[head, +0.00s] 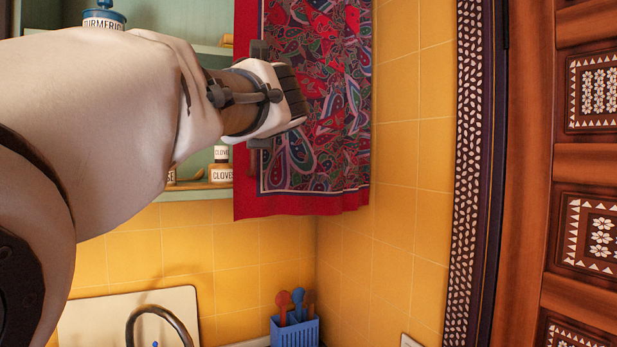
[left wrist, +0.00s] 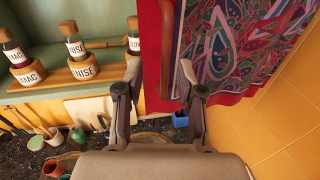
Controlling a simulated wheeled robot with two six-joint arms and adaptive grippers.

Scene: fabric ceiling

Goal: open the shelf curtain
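The shelf curtain (head: 318,95) is a red cloth with a dark paisley pattern, hanging over the right part of the green shelf (head: 195,192). The shelf's left part is uncovered. My left arm comes in from the left, and its gripper (head: 262,97) is at the curtain's left edge. In the left wrist view my left gripper (left wrist: 160,78) has its fingers apart. The curtain's red edge (left wrist: 152,45) shows between and beyond them; whether it touches a finger I cannot tell. My right gripper is not in view.
Labelled spice jars (left wrist: 77,50) stand on the shelf left of my gripper. Below are a blue utensil holder (head: 295,332), a pale board (head: 180,300) and a tap (head: 158,315). A yellow tiled wall (head: 412,150) closes the right side, beside a carved wooden door (head: 585,170).

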